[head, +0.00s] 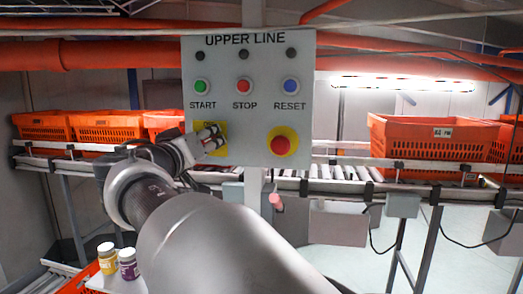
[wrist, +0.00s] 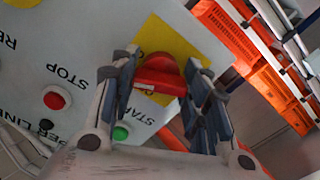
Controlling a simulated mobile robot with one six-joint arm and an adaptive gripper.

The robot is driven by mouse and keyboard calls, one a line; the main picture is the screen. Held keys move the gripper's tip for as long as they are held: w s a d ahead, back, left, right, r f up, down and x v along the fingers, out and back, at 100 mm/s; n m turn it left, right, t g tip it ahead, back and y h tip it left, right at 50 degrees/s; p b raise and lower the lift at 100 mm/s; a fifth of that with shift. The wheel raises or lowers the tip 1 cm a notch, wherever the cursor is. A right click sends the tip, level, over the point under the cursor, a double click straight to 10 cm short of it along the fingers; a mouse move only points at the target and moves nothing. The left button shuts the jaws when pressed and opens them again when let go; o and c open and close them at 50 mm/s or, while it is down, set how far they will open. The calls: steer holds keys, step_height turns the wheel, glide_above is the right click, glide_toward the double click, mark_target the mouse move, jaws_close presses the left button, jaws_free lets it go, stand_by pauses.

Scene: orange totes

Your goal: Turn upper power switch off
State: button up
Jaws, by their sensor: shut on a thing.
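The grey UPPER LINE panel (head: 240,128) faces me in the head view. At its lower left is a yellow plate (head: 222,148), mostly behind my gripper (head: 208,139). In the wrist view, the red power switch knob (wrist: 158,73) sits on this yellow plate (wrist: 182,42). The fingers of my gripper (wrist: 163,78) are on either side of the knob and shut on it. The knob shows between the fingers in the wrist view, tilted in that picture. In the head view the gripper hides most of it.
The panel also carries a green START button (head: 201,86), a red STOP button (head: 244,85), a blue RESET button (head: 290,85) and a red emergency button (head: 283,144) right of my gripper. Orange totes (head: 425,148) stand on the conveyor behind. Two jars (head: 128,264) stand at lower left.

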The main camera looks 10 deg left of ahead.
steer(key=n+b, duration=0.1)
steer(key=n, duration=0.5)
steer(key=shift+n, duration=0.3)
steer(key=n, duration=0.3)
steer(key=shift+n, duration=1.7)
steer(key=o, duration=1.1)
steer(key=shift+c, duration=0.2)
steer(key=s, duration=0.7)
steer(key=shift+s, duration=0.3)
